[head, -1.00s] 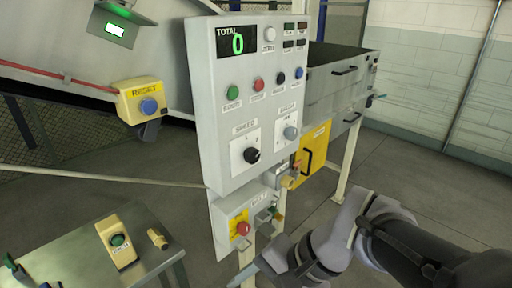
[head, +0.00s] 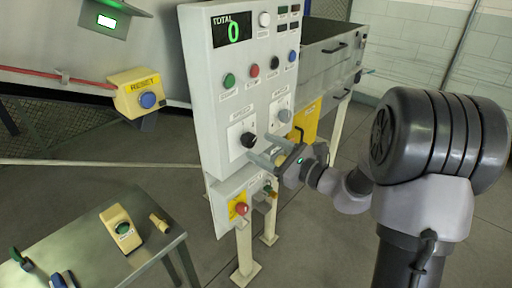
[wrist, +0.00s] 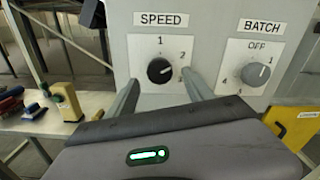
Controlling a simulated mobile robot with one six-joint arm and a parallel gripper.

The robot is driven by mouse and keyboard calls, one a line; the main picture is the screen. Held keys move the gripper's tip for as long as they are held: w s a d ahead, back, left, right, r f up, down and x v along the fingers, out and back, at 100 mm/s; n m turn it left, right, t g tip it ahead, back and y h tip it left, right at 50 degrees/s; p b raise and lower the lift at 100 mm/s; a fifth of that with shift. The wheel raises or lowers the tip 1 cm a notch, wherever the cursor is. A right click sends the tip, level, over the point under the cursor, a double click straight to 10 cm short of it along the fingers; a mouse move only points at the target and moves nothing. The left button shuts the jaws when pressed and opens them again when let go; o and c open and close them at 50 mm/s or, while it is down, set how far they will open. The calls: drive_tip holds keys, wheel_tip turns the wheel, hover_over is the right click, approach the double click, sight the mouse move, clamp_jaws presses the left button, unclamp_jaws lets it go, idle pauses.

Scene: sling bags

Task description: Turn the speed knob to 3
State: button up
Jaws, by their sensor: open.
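The black SPEED knob (wrist: 159,70) sits on a white plate (wrist: 143,49) marked 1 at the top and 2 at the right; a further mark at the lower right is partly hidden by a finger. Its pale pointer mark seems to face right, but the exact setting is too small to tell. The knob also shows in the head view (head: 249,140). My gripper (wrist: 161,80) is open, with one finger low on each side of the knob. In the head view my gripper (head: 258,149) reaches the panel from the right. I cannot tell whether the fingers touch anything.
The grey BATCH knob (wrist: 257,73) is close right of SPEED. Above are coloured buttons (head: 254,70) and a display (head: 232,30) reading 0. A red button (head: 241,209) is below. A yellow RESET box (head: 146,98) and a metal table (head: 85,232) stand left.

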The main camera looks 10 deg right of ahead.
sight(252, 141)
drive_tip(key=shift+x, duration=1.55)
clamp_jaws()
drive_tip(key=shift+r, duration=0.1)
drive_tip(key=m+p, duration=0.5)
drive_tip(key=p, duration=0.1)
drive_tip(key=shift+s+r, duration=0.1)
drive_tip(key=shift+r, duration=0.05)
drive_tip(key=m+p, duration=0.3)
drive_tip(key=p, duration=0.1)
drive_tip(key=m+p, duration=0.3)
drive_tip(key=shift+m, duration=0.3)
drive_tip(key=shift+f+m, duration=0.25)
drive_tip(key=shift+m, duration=0.05)
